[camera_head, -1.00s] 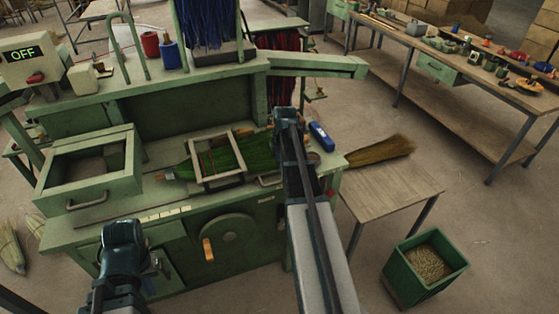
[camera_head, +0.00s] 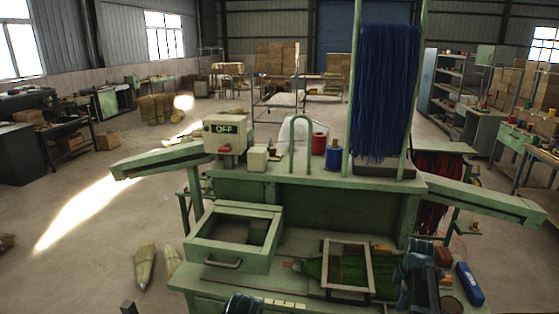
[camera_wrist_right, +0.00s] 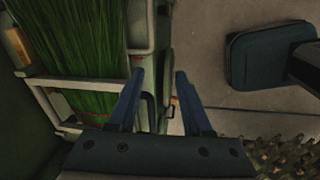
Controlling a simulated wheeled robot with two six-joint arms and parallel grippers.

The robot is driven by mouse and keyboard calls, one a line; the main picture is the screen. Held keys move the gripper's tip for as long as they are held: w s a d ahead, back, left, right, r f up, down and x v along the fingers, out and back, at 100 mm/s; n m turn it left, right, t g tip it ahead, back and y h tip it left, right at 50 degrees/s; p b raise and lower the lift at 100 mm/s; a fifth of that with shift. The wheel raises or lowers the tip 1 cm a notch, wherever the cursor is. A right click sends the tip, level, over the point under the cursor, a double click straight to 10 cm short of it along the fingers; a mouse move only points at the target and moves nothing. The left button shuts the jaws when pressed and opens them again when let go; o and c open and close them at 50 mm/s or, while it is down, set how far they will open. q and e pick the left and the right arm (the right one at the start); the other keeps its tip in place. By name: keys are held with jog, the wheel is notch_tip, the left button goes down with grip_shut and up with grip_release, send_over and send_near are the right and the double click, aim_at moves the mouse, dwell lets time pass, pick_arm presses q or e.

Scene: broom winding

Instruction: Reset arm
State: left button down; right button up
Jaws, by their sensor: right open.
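My right gripper (camera_head: 420,272) is over the right end of the green machine's worktop in the head view. In the right wrist view its two fingers (camera_wrist_right: 160,72) are apart, with nothing between them. A broom with green bristles (camera_head: 314,268) lies on the worktop under a light metal frame (camera_head: 347,242). Its green bristles (camera_wrist_right: 75,35) and a red winding line show at the left of the wrist view, beside the gripper and apart from it. A dark part of my left arm (camera_head: 243,304) shows at the bottom edge; its jaws cannot be made out.
An open green box frame (camera_head: 200,250) stands left on the worktop. A blue block (camera_head: 468,283) lies right of my right gripper. The control box (camera_head: 225,134) reads OFF. Blue strands (camera_head: 383,90) hang above the machine. Open floor lies to the left.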

jog(key=s+a+f+m+g+b, duration=0.1)
jog(key=s+a+f+m, duration=0.15)
jog(key=a, duration=0.95)
jog(key=s+a+f+m+b, duration=0.15)
jog(key=s+a, duration=0.25)
jog(key=a, duration=0.7)
pick_arm(q)
notch_tip(320, 180, down, 5)
jog(key=shift+f+b, duration=0.2)
jog(key=shift+b, duration=0.95)
pick_arm(e)
jog(key=s+a+f+m+g, duration=0.1)
jog(key=s+a+m, duration=0.5)
jog(key=s+a, duration=0.5)
jog(key=shift+s+a+f+h, duration=0.2)
jog(key=shift+a+h, duration=0.2)
jog(key=shift+a, duration=0.85)
pick_arm(q)
jog(key=c, duration=1.5)
grip_release()
jog(key=shift+c, duration=0.2)
